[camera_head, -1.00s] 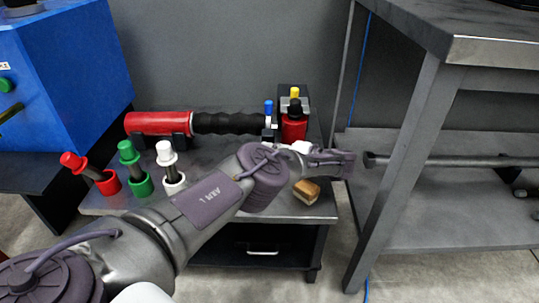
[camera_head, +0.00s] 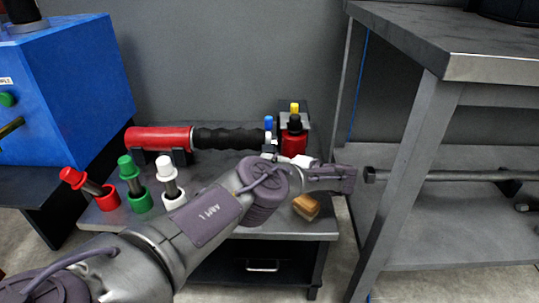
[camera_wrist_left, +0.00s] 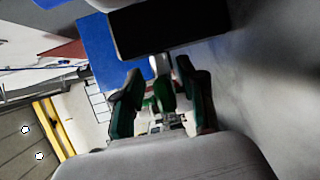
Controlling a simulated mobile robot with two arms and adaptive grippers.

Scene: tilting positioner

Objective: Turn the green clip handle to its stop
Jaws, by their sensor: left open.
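A green-capped upright handle (camera_head: 129,172) stands in a green cup at the left of the small metal table, between a red and a white one. I cannot tell whether it is the clip handle. In the left wrist view my left gripper (camera_wrist_left: 165,82) is open, with two dark green fingers apart. A slim grey part shows between them; I cannot tell what it is or whether they touch it. My right gripper is not in view.
A red cylinder with a black ribbed grip (camera_head: 160,138) lies at the table's back. A blue machine (camera_head: 75,85) stands left, a metal bench (camera_head: 445,110) right.

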